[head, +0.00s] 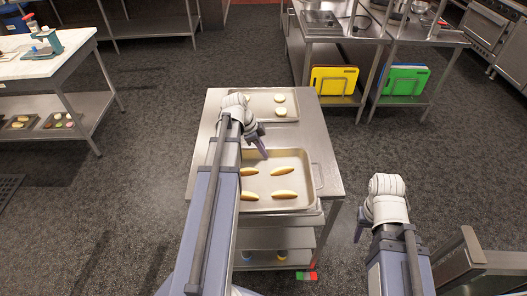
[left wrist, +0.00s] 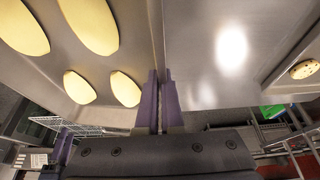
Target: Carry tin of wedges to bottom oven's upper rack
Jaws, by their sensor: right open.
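The tin of wedges (head: 304,170) is a shallow metal roasting tin with several yellow wedges (head: 284,195) in it. It sits on the near part of the steel trolley top. My left gripper (head: 263,154) reaches down at the tin's far rim, and its arm hides the tin's left part. In the left wrist view its purple fingers (left wrist: 161,92) are close together with the tin's wall (left wrist: 151,45) between them, and wedges (left wrist: 82,87) lie to the left. My right gripper (head: 361,232) hangs open and empty to the right of the trolley. No oven rack can be made out.
A smaller tray (head: 273,106) with round pale pieces lies at the back of the trolley (head: 319,130). A table (head: 40,68) stands at left, and steel benches with yellow (head: 333,79) and green boards (head: 403,79) at back right. Dark floor lies free between them.

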